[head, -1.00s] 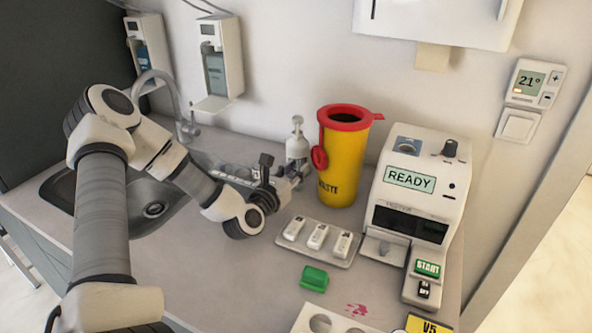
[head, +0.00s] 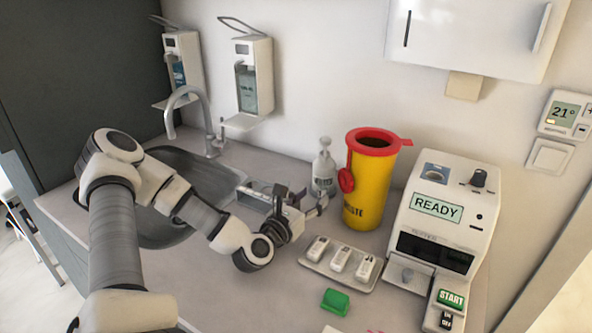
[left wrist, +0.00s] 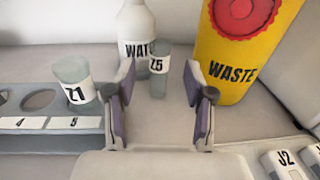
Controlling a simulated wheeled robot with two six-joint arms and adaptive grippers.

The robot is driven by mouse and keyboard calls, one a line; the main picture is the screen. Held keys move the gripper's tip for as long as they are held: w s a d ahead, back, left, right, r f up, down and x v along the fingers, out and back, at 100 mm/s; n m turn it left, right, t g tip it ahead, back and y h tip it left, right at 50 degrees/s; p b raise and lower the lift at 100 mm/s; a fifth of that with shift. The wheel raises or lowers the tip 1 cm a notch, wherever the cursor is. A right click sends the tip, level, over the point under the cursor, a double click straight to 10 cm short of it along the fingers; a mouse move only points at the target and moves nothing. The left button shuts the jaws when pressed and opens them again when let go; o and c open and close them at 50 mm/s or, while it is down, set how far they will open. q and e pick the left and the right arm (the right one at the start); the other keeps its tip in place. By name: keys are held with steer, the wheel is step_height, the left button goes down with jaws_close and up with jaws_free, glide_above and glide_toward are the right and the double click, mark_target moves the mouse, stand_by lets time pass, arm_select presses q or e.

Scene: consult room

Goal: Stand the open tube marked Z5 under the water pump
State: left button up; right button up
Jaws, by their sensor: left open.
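The tube marked Z5 (left wrist: 159,68) is small and grey with a white label. It stands upright on the counter, close in front of the white water pump bottle (left wrist: 136,30), which overlaps it in the left wrist view. The pump bottle also shows in the head view (head: 324,170); its spout is out of the left wrist view. My left gripper (left wrist: 160,100) is open, with its fingers on either side of the tube and apart from it. In the head view the left gripper (head: 308,206) hides the tube. My right gripper is not in view.
A rack (left wrist: 40,122) with a tube marked Z1 (left wrist: 74,84) stands left of the gripper. The yellow waste bin (head: 368,190) is close on the right. A tray (head: 344,277) of white cartridges, a green block (head: 335,301) and the READY machine (head: 438,235) are further right.

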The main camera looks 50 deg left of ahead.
arm_select(q)
steer(key=p+v, duration=0.1)
steer(key=v, duration=0.1)
steer(key=p+v, duration=0.2)
steer(key=v, duration=0.1)
steer(key=p+v, duration=0.2)
steer(key=shift+s+r, duration=0.25)
steer(key=shift+s+d+f, duration=0.1)
steer(key=shift+s, duration=0.1)
steer(key=shift+w+f, duration=0.1)
